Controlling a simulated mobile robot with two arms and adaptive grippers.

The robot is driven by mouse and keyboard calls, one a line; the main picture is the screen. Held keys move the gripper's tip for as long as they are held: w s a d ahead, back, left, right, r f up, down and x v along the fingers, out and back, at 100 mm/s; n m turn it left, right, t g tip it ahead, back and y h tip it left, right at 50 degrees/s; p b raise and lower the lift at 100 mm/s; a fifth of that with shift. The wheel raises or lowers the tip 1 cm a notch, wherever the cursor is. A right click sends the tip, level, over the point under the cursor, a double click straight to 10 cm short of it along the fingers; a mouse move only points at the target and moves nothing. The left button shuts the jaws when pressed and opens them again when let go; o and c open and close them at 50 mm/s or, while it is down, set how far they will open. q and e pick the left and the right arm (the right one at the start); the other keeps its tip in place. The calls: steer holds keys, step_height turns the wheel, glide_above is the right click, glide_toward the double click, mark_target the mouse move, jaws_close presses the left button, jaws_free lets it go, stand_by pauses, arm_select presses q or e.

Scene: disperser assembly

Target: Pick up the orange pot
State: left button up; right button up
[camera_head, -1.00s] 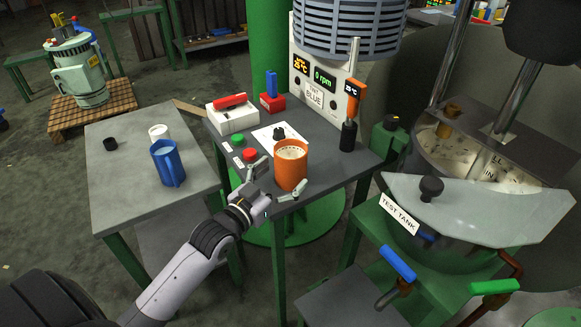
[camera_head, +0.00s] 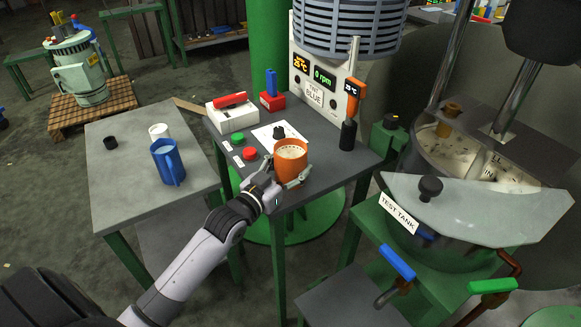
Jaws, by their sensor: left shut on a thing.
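The orange pot (camera_head: 290,165) stands upright at the front of the dark table, with pale contents showing at its open top. My left gripper (camera_head: 285,180) reaches in from the lower left. It is shut on the pot, with one finger at its left side and the other across its front right. The pot's lower front is partly hidden by the gripper. The pot appears to be on the tabletop still; any small gap under it is hidden. My right gripper is not in view.
Green (camera_head: 237,138) and red (camera_head: 250,153) buttons lie just left of the pot. A blue jug (camera_head: 167,163) and white cup (camera_head: 159,132) stand on the left table. The test tank (camera_head: 440,215) is at right.

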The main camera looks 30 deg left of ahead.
arm_select(q)
steer(key=c, duration=0.5)
steer(key=shift+c, duration=0.6)
steer(key=shift+r, duration=0.2)
